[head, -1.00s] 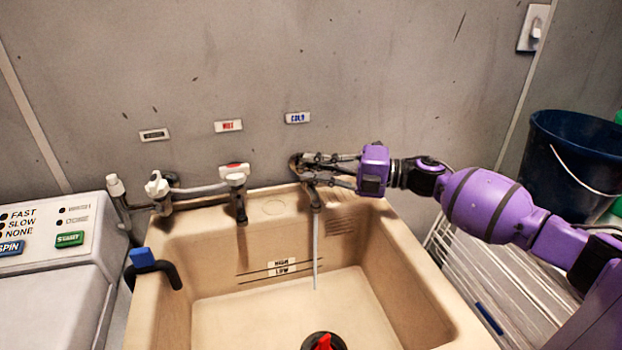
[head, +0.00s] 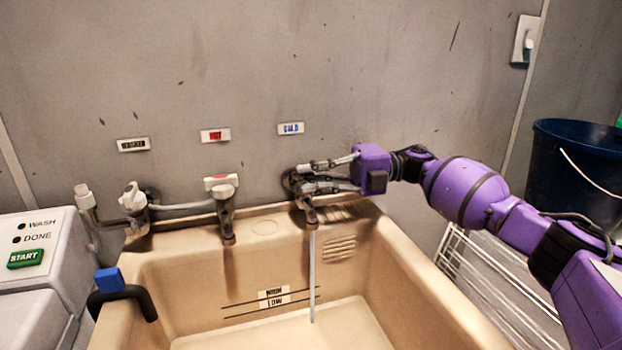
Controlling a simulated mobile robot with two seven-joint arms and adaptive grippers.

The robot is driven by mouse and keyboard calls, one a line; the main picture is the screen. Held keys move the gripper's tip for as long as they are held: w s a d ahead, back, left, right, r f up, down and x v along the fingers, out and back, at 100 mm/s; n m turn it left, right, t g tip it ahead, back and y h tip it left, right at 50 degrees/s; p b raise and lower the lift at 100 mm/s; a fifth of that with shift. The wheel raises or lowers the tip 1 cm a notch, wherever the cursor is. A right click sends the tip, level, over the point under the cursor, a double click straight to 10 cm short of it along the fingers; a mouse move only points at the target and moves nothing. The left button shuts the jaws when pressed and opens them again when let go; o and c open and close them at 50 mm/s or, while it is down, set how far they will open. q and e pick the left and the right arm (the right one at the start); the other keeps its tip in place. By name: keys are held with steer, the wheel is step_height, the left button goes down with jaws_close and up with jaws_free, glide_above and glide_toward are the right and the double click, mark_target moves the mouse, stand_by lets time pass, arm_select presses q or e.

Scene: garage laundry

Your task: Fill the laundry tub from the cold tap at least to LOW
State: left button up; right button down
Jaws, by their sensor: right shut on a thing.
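The tan laundry tub (head: 400,262) stands against the grey wall. The cold tap (head: 310,216) sits at its back edge under the blue COLD label (head: 291,128). A thin stream of water (head: 312,275) falls from its spout into the tub. My right gripper (head: 302,178) is shut on the cold tap's handle, which its fingers mostly hide. The LOW mark (head: 275,302) is on the tub's back wall, just below another line; I cannot make out a water level. My left gripper is not in view.
The hot tap (head: 222,200) and a washer tap (head: 133,203) stand to the left. A blue-handled black hook-shaped pipe (head: 135,294) hangs over the tub's left rim. The washing machine (head: 30,250) is at left. A white rack (head: 490,290) and dark blue bucket (head: 570,175) are at right.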

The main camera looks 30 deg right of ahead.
steer(key=c, duration=1.8)
jaws_free()
steer(key=shift+o, duration=0.2)
steer(key=v, duration=1.2)
steer(key=shift+c, duration=0.2)
